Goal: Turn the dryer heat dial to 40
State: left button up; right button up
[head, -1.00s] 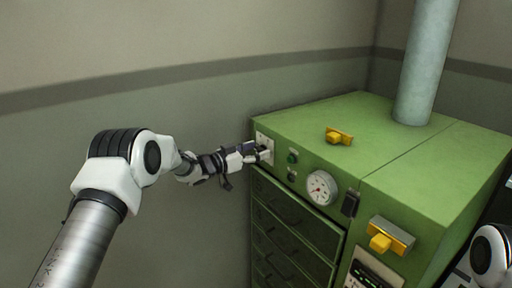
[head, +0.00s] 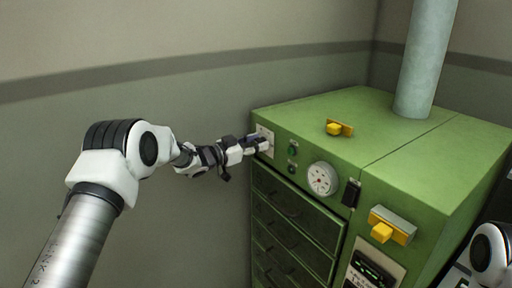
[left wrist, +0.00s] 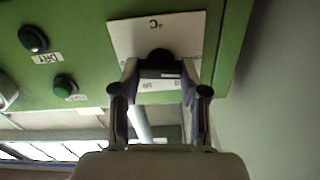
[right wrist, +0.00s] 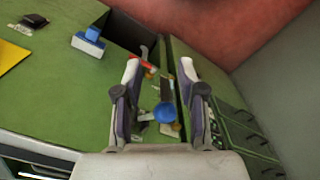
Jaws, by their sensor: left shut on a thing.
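The green dryer (head: 385,150) stands at the right in the head view. Its heat dial has a white plate at the upper left of the front (head: 268,137). In the left wrist view the plate (left wrist: 125,38) is marked °C, and the dark dial knob (left wrist: 160,56) is partly hidden. My left gripper (head: 262,145) is at the plate, its fingers (left wrist: 160,72) on either side of the knob and shut on it. The dial's number is not readable. My right gripper (right wrist: 160,72) is open, with nothing clearly held between its fingers.
Beside the dial are a green button (left wrist: 65,87) and a dark button (left wrist: 33,39). A round gauge (head: 322,178), yellow handles (head: 339,128) and a pipe (head: 425,65) are on the dryer. A blue-handled part (right wrist: 90,38) shows in the right wrist view.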

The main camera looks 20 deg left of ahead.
pick_arm(q)
jog(key=shift+s+d+f+m+b, duration=0.1)
jog(key=shift+f+m+b, duration=0.05)
jog(key=shift+m+b, duration=2.5)
jog(key=shift+f+m+b, duration=0.1)
jog(key=shift+m+b, duration=2.35)
jog(key=shift+b, duration=0.25)
jog(key=shift+r, duration=0.1)
jog(key=o, duration=1)
jog(key=shift+o, duration=0.7)
